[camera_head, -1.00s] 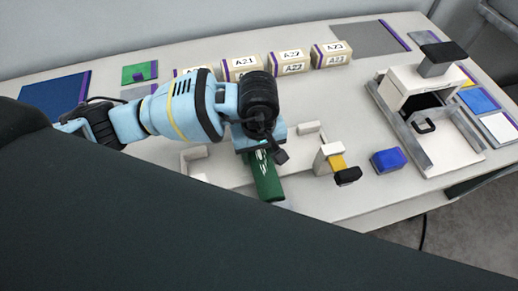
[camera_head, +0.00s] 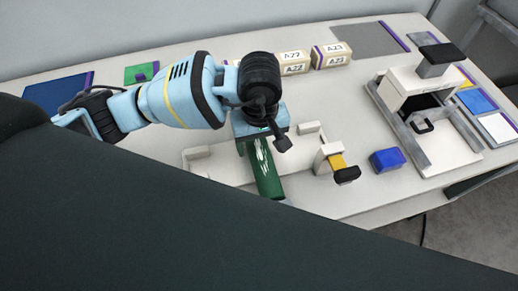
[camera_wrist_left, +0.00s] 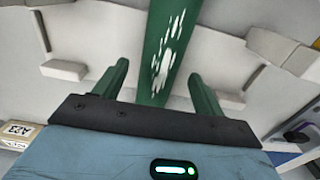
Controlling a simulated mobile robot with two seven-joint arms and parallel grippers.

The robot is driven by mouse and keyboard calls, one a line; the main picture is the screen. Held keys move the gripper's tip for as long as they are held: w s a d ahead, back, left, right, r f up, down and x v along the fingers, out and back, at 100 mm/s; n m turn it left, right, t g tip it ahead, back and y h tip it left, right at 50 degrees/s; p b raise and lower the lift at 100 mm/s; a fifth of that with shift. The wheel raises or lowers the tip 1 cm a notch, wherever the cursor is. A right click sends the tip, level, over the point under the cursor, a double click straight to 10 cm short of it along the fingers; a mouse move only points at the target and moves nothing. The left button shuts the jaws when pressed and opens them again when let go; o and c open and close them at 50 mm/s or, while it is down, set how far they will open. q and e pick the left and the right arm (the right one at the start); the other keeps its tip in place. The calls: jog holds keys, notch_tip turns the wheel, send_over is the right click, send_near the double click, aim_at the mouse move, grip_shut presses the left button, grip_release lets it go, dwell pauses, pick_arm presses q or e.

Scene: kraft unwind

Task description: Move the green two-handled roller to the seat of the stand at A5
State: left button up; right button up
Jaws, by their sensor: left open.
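The green roller (camera_head: 266,178) with white marks lies under my left gripper (camera_head: 258,142) in the head view, its near end sticking out. In the left wrist view the roller (camera_wrist_left: 165,45) runs between the two green fingers of my left gripper (camera_wrist_left: 158,72). The fingers are open, with a gap on each side of the roller. The roller's handles are not clear. A pale stand with low white blocks (camera_head: 199,153) is around and beneath the roller. No A5 label is readable, so I cannot tell which stand it marks. My right gripper is not in view.
Labelled boxes A22 (camera_head: 293,62) and A23 (camera_head: 331,56) stand behind. A white block with a yellow piece and black knob (camera_head: 347,174) is right of the roller, then a blue block (camera_head: 387,160) and a tall pale frame (camera_head: 405,90). A dark panel covers the foreground.

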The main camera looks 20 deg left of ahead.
aim_at(259, 149)
pick_arm(q)
notch_tip(259, 149, up, 9)
jog(key=shift+f, duration=0.15)
jog(key=shift+s, duration=0.1)
dwell(0.6)
